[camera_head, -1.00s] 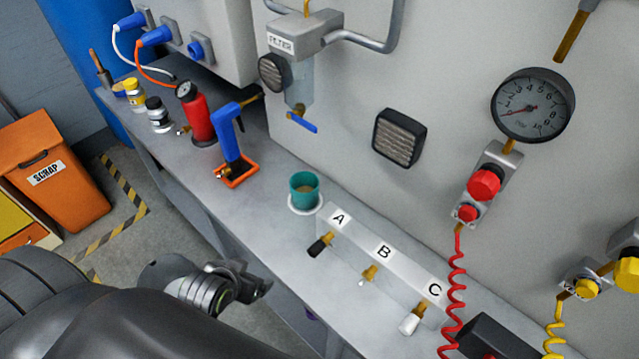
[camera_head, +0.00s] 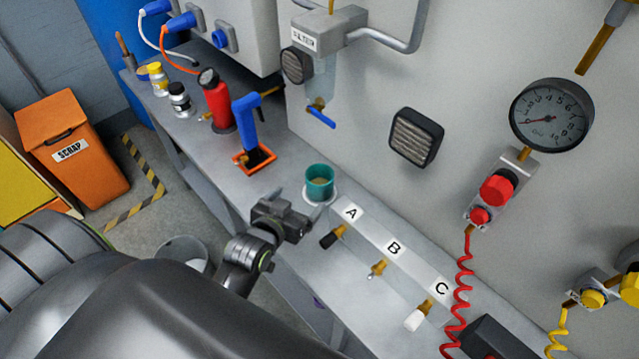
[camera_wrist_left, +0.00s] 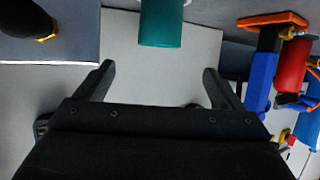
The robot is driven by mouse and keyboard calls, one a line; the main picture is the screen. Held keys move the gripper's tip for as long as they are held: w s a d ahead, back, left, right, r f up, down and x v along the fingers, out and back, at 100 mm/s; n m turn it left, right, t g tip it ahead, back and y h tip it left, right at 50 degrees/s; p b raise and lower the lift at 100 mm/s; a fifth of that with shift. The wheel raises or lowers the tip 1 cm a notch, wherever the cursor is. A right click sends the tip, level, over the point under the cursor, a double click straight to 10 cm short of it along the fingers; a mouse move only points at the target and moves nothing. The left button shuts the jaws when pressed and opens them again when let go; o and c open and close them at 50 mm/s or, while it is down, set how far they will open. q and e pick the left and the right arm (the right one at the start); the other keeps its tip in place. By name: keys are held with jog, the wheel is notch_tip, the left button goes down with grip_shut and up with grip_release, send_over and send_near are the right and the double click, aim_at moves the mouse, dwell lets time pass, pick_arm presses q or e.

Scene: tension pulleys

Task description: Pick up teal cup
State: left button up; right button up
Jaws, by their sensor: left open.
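The teal cup (camera_head: 319,182) stands upright on a round white saucer (camera_head: 311,200) on the grey bench, just left of the block end marked A. Something brownish shows inside it. In the left wrist view the teal cup (camera_wrist_left: 161,22) is at the top middle, ahead of the fingers and in line with the gap between them. My left gripper (camera_head: 298,216) is beside the cup on the near side, above the bench's front edge. In the wrist view its two fingers (camera_wrist_left: 157,82) are spread wide with nothing between them. My right gripper is not in view.
The block with valves A, B and C (camera_head: 395,260) lies right of the cup. The blue tool in its orange holder (camera_head: 247,130) and a red cylinder (camera_head: 216,105) stand to the left. A panel with a gauge (camera_head: 551,115) rises behind. A blue-handled filter valve (camera_head: 321,117) hangs above.

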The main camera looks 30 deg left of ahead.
pick_arm(q)
jog(key=p, duration=0.1)
send_near(325, 174)
jog(key=shift+w+a+r, duration=0.1)
jog(key=shift+w, duration=0.75)
jog(key=shift+w+f+p, duration=0.3)
jog(key=shift+w+p, duration=0.1)
jog(key=shift+w, duration=0.15)
jog(key=shift+f+p+x, duration=0.15)
jog(key=shift+x, duration=0.85)
jog(key=shift+f+p+x, duration=0.15)
jog(key=shift+f+x, duration=0.05)
jog(key=shift+x, duration=0.75)
jog(key=shift+s, duration=0.1)
jog(key=c, duration=1.1)
jog(key=shift+r, duration=0.1)
jog(key=shift+c, duration=0.2)
